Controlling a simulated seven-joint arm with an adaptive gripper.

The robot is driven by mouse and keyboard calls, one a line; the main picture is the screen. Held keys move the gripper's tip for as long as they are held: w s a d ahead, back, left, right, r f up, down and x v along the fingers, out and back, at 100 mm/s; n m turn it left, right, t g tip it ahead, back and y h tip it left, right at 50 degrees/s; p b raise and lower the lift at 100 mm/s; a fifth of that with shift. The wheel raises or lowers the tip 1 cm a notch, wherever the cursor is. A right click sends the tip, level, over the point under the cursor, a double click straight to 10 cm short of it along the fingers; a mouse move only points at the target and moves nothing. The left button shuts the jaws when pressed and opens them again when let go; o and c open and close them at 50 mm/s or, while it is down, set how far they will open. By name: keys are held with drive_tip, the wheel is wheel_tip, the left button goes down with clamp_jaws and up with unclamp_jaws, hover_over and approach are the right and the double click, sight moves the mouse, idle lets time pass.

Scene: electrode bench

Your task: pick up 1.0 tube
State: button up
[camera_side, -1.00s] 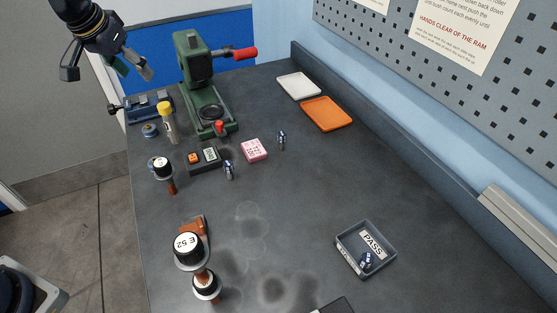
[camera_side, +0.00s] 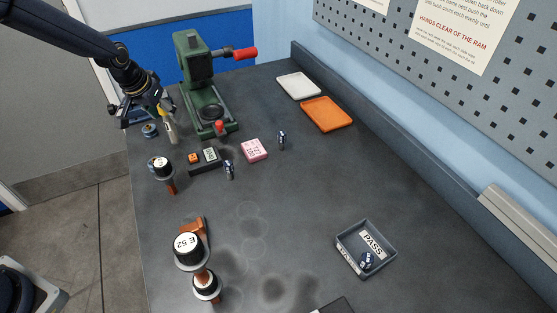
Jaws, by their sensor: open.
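A slim, clear tube with a yellow cap (camera_side: 170,130) stands upright on the bench at the upper left, left of the green press. No 1.0 marking is legible on it. My gripper (camera_side: 152,109) is open at the top of this tube, and its dark fingers partly hide the yellow cap. I cannot tell whether a finger touches the cap or whether the tube is between the fingers.
The green press (camera_side: 192,60) with a red handle stands close on the right. A blue vise (camera_side: 128,113) is behind my gripper, and a small blue round part (camera_side: 149,130) is near the tube.

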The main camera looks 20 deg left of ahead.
drive_tip(key=shift+x, duration=1.2)
clamp_jaws()
